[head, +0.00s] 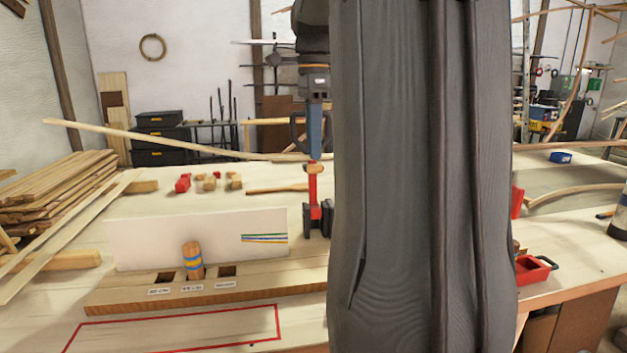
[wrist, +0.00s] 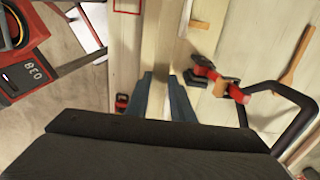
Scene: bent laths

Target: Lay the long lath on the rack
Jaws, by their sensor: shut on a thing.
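My gripper (head: 314,157) has blue fingers pointing down over the workbench. It is shut on a long pale lath (head: 150,136), which slopes up to the left above the bench. The lath's right part is hidden behind my arm in the head view. In the wrist view my gripper (wrist: 166,80) has its two blue fingers on either side of the lath (wrist: 165,35), which runs toward the top of the picture. I cannot make out the rack for certain in either view; my arm hides much of the head view.
A red clamp (head: 315,200) stands upright below my gripper. In front of a white panel (head: 200,238) lies a slotted wooden block (head: 130,296) with a striped peg (head: 192,260). Stacked boards (head: 60,190) lie at left. A red tray (head: 534,270) is at right.

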